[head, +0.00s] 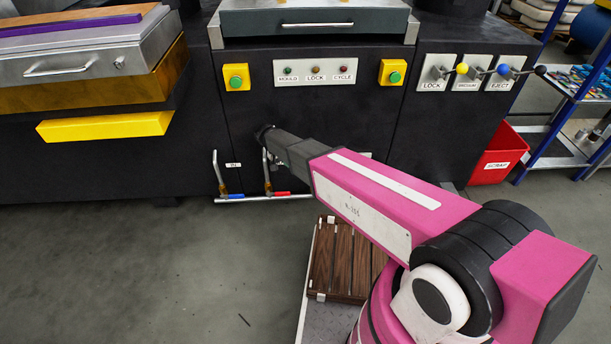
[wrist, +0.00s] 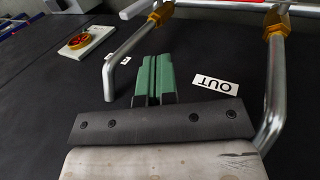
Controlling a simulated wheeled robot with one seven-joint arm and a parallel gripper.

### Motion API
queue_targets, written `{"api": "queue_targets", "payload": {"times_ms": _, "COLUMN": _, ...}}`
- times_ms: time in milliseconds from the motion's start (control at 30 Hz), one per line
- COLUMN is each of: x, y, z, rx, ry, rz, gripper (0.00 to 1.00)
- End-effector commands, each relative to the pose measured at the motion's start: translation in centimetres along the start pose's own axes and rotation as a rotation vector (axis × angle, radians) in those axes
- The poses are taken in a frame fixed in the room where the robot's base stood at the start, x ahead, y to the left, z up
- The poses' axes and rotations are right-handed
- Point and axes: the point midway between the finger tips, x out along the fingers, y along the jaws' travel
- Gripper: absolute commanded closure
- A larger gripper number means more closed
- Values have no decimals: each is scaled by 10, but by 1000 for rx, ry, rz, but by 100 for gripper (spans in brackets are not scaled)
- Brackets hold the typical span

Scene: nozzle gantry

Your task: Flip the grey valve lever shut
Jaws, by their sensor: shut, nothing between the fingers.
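Two silver-grey bent valve levers stand on the front of the black machine: one at left (head: 217,172) beside a small white label, one at right (head: 266,170) just below my gripper. Both rise from brass fittings on a pipe. In the wrist view, which shows the OUT label (wrist: 214,84) upside down, one lever (wrist: 274,80) is on the right and the other (wrist: 118,68) on the left. My gripper (wrist: 153,62), with green fingers, is shut and empty between them, apart from both as far as I can see. I cannot tell which lever is the task's.
The pipe below the levers has blue and red sections (head: 281,193). A yellow-and-red round fitting on a white plate (wrist: 88,42) is near the left lever. A slatted brown crate (head: 343,262) stands below my arm. A red scrap bin (head: 497,157) is at right; floor at left is clear.

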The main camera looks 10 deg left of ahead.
Motion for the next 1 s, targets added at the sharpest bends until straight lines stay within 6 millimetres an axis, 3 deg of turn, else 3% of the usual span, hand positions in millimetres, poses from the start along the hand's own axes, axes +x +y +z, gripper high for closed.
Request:
{"api": "queue_targets", "payload": {"times_ms": 33, "x": -9, "y": -15, "z": -4, "rx": -7, "ry": 0, "rz": 40, "gripper": 100}}
{"api": "queue_targets", "payload": {"times_ms": 200, "x": -38, "y": -44, "z": -4, "rx": -4, "ry": 0, "rz": 180, "gripper": 100}}
{"api": "queue_targets", "payload": {"times_ms": 400, "x": -64, "y": -66, "z": -1, "rx": 12, "ry": 10, "rz": 287, "gripper": 100}}
{"api": "queue_targets", "payload": {"times_ms": 633, "x": -70, "y": -69, "z": 1, "rx": 18, "ry": 13, "rz": 317, "gripper": 100}}
{"api": "queue_targets", "payload": {"times_ms": 1000, "x": -63, "y": -67, "z": 2, "rx": 18, "ry": 12, "rz": 315, "gripper": 100}}
